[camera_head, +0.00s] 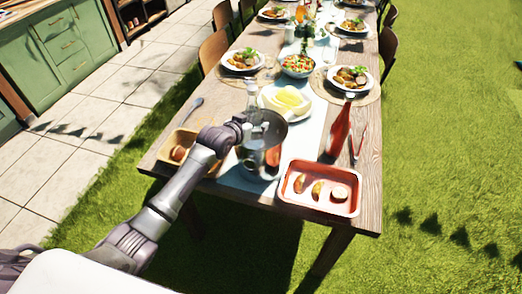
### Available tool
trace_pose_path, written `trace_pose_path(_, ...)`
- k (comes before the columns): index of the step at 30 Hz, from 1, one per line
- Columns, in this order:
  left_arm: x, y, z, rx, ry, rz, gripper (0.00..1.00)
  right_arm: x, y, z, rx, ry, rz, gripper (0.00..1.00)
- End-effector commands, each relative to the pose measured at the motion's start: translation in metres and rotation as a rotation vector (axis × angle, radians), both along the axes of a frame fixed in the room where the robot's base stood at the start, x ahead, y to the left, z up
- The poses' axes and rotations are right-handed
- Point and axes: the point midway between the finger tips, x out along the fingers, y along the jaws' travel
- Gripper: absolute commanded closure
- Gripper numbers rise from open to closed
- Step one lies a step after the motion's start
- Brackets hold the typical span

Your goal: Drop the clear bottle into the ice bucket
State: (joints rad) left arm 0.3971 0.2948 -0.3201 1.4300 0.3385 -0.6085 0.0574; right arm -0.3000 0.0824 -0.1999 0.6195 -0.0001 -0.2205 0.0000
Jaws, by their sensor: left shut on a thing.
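The ice bucket (259,163) is a shiny metal bucket near the front end of the wooden table. The clear bottle (252,97) stands about upright at the bucket's opening, with its neck up. My left gripper (247,122) comes in from the left and is shut on the clear bottle, over the bucket's left rim. The bottle's lower part is hidden or hard to make out against the bucket, so I cannot tell how deep it is. My right gripper is out of view.
A red tray (333,204) with food lies right of the bucket. A red bottle (339,128) and tongs (358,145) stand or lie behind it. A wooden tray (168,155) is at left. A white plate (272,96) and set dinner plates (242,60) lie farther back.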

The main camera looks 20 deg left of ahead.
Motion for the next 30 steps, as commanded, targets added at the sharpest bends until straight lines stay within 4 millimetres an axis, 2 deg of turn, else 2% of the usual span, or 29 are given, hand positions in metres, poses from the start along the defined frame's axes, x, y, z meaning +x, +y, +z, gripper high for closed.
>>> trace_pose_path(4, 0.001, 0.0, 0.005, -0.002, -0.009, 0.0, 1.0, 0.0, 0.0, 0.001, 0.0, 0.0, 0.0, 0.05)
trace_pose_path(5, 0.001, 0.0, 0.005, -0.002, -0.009, 0.0, 0.29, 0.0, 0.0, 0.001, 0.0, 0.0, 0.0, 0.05)
trace_pose_path(10, 0.001, 0.0, 0.004, -0.001, -0.006, 0.0, 0.01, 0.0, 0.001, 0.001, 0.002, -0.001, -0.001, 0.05)
trace_pose_path(18, -0.001, 0.0, -0.002, 0.002, 0.007, 0.0, 0.01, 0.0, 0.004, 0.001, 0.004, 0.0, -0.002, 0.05)
trace_pose_path(23, -0.005, 0.001, 0.001, 0.001, 0.003, 0.0, 0.01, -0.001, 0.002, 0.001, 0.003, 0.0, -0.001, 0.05)
trace_pose_path(26, -0.015, 0.004, 0.006, 0.001, 0.003, 0.0, 0.01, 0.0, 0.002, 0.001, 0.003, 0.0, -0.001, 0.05)
trace_pose_path(30, -0.038, 0.009, 0.018, 0.002, 0.001, -0.001, 0.01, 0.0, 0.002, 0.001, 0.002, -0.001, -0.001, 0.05)
